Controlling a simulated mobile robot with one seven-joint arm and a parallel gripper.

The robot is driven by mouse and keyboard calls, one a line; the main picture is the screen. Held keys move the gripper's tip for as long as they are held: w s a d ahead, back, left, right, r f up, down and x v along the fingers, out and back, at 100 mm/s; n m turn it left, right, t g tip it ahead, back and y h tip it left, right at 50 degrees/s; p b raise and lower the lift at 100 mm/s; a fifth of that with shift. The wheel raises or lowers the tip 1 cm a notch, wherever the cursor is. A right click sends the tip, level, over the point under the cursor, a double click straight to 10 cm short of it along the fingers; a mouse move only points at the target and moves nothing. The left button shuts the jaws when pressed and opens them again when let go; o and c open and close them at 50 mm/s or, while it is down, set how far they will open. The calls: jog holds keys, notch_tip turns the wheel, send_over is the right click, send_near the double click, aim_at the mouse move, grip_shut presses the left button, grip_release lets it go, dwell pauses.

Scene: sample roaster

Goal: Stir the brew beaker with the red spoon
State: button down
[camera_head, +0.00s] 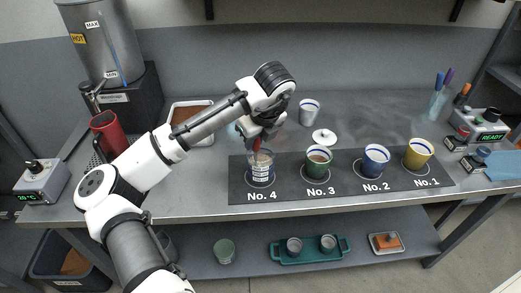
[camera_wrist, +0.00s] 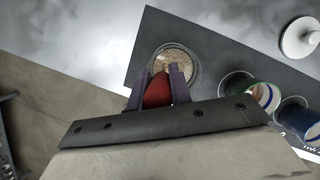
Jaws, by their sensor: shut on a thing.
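The brew beaker (camera_head: 262,172), clear with a pale printed label, stands upright on the No. 4 spot of the dark mat. In the wrist view the beaker (camera_wrist: 189,60) is seen from above, with a grainy brown surface inside. My gripper (camera_head: 256,133) is above the beaker, shut on the red spoon (camera_head: 257,144). In the wrist view the red spoon (camera_wrist: 157,91) is between my fingers (camera_wrist: 157,88), at the beaker's near edge. The spoon's lower end is hidden, so I cannot tell how deep it reaches.
On the mat (camera_head: 340,190) stand a green cup (camera_head: 313,171) at No. 3, a blue cup (camera_head: 370,167) at No. 2 and a yellow cup (camera_head: 417,156) at No. 1. A white lid (camera_head: 324,137) and a grey-white cup (camera_head: 309,112) are behind. A tray (camera_head: 190,112) is at left.

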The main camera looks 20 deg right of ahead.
jog(key=shift+p, duration=1.1)
notch_tip(320, 180, up, 10)
jog(key=d+p, duration=0.1)
jog(key=p, duration=0.5)
jog(key=shift+w+d+f, duration=0.2)
jog(key=shift+f, duration=0.05)
dwell(1.8)
dwell(0.4)
